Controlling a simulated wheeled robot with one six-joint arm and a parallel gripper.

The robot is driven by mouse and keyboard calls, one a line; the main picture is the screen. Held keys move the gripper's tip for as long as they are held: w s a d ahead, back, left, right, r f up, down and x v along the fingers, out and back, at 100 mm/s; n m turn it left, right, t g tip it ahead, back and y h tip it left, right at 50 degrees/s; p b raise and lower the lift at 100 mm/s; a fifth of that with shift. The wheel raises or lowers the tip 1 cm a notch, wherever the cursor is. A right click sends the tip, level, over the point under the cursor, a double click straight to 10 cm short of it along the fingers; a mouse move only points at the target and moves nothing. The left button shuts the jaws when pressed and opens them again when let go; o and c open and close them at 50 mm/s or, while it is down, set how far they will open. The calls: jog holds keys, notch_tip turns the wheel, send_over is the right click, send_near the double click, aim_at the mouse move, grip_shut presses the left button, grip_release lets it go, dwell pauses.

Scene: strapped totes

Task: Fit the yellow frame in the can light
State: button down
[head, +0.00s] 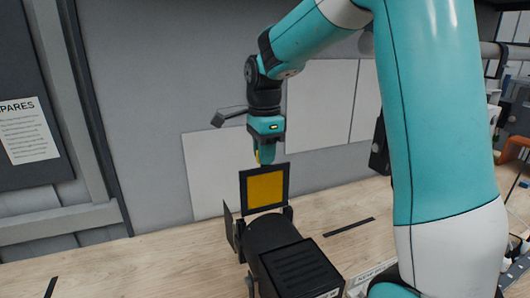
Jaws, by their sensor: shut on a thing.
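The yellow frame (265,188) is a square yellow sheet in a dark border, held upright with its face toward the camera. My gripper (265,160) is above it, pointing down and shut on its top edge. The black can light (272,236) lies on the wooden surface directly below. The frame's lower edge shows just above and behind the can's far end. I cannot tell whether that edge touches the light or sits in its holder, because the can's body hides the front end.
A dark flap (229,226) stands at the light's left side. The wooden bench (130,265) is mostly clear on the left, with dark strips marked on it. A grey wall with pale panels (208,160) rises close behind. My arm covers the right side.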

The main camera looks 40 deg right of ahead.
aim_at(265, 205)
jog(key=shift+f+b, duration=4.9)
jog(key=shift+f, duration=2.5)
jog(key=c, duration=1)
grip_release()
jog(key=shift+r, duration=0.15)
notch_tip(265, 205, up, 17)
jog(key=shift+r+b, duration=0.1)
jog(key=shift+b, duration=0.8)
